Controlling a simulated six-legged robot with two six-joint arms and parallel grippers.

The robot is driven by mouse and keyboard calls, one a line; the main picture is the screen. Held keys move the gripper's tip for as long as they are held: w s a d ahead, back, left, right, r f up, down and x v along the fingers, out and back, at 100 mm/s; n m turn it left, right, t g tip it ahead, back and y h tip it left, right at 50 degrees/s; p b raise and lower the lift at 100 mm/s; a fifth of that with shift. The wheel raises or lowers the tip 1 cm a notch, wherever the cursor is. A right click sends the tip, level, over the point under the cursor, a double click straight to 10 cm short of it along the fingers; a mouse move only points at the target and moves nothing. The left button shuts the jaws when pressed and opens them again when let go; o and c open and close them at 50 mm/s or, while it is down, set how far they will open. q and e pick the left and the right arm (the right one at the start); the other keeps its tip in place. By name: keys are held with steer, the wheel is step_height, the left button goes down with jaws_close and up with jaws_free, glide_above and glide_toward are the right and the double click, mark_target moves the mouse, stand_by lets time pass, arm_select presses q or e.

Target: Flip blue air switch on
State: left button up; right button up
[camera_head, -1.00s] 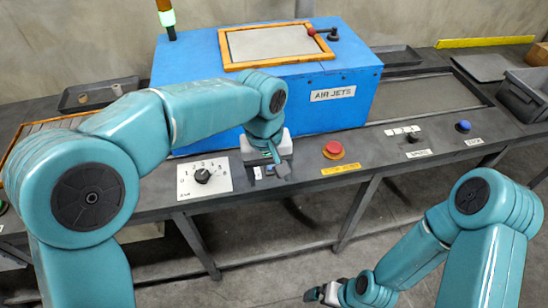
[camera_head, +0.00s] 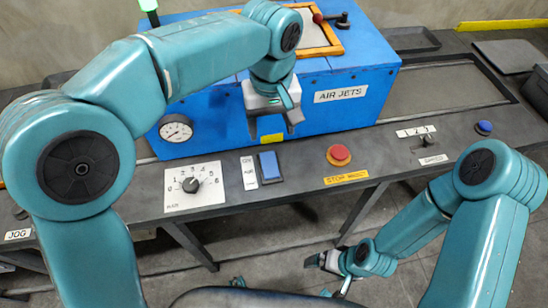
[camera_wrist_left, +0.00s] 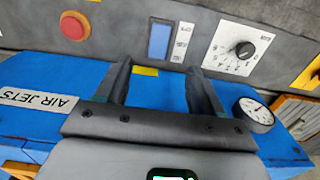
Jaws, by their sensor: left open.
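The blue air switch (camera_head: 270,166) is a blue rocker on the grey console, right of its ON/AIR label (camera_head: 248,172). It also shows in the left wrist view (camera_wrist_left: 160,42). I cannot tell from its tilt which way it is set. My left gripper (camera_head: 273,134) is open and empty, in front of the blue AIR JETS box, above and behind the switch, apart from it. In the left wrist view its two fingers (camera_wrist_left: 160,75) are spread, with the switch beyond the tips. My right gripper (camera_head: 322,262) is low in front of the console; its jaws are too small to read.
The air dial (camera_head: 193,186) is left of the switch, and a red stop button (camera_head: 339,155) is to its right. A gauge (camera_head: 176,129) is on the blue box (camera_head: 345,105). A small toggle (camera_head: 424,140) and blue button (camera_head: 484,127) are farther right.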

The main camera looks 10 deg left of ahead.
mark_target(272, 174)
arm_select(q)
steer(key=f, duration=0.5)
steer(key=f+b, duration=0.1)
steer(key=f, duration=0.9)
steer(key=shift+s+f, duration=0.4)
steer(key=shift+f, duration=0.15)
